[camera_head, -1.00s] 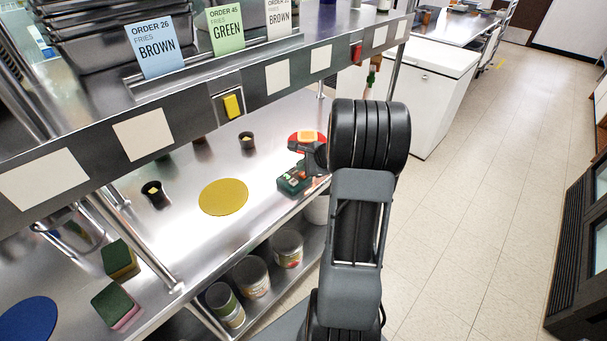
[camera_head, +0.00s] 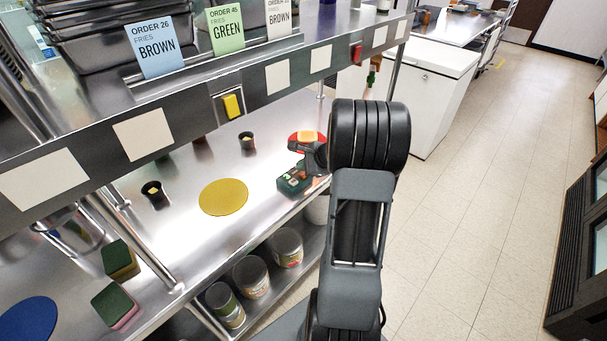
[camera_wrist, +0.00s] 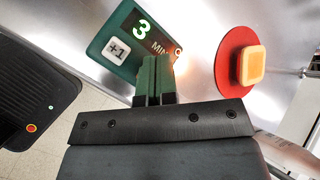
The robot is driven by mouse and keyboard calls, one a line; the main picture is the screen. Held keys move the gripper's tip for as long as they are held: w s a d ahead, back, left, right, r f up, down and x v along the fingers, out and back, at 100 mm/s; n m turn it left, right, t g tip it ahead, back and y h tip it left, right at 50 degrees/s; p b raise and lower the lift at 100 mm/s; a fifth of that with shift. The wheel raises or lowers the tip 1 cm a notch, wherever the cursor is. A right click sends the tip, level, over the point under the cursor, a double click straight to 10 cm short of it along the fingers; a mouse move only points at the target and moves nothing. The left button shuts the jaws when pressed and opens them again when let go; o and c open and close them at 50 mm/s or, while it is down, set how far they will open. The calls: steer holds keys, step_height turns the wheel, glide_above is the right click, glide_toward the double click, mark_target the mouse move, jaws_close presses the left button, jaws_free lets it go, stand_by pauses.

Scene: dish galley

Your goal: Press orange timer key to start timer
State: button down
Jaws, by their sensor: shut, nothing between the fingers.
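The orange timer key (camera_wrist: 252,65) is a rounded square on a red round base, at the right of the wrist view. It also shows in the head view (camera_head: 307,136) beside my arm. The green timer box (camera_wrist: 110,62) shows a lit "3 MIN" display (camera_wrist: 147,30) and a white "+1" key (camera_wrist: 117,49). The box is also in the head view (camera_head: 293,181). My gripper (camera_wrist: 156,62) is shut and empty, with its tips by the box's lower right edge and left of the orange key. I cannot tell whether they touch the box. In the head view my arm hides the fingers.
The steel counter holds a yellow disc (camera_head: 223,197), two dark cups (camera_head: 153,191) (camera_head: 247,141) and sponges (camera_head: 120,260). A shelf edge (camera_head: 180,128) with a yellow switch (camera_head: 233,105) overhangs it. Cans (camera_head: 251,277) stand below. Floor at the right is clear.

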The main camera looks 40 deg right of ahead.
mark_target(303, 175)
steer(key=shift+f+b, duration=0.9)
steer(key=shift+b, duration=0.15)
stand_by(0.8)
steer(key=shift+r, duration=0.2)
steer(key=shift+r+p, duration=0.65)
steer(key=shift+r, duration=0.05)
steer(key=shift+r, duration=0.1)
steer(key=shift+r+p, duration=1.9)
steer(key=shift+r, duration=0.6)
steer(key=shift+f, duration=0.1)
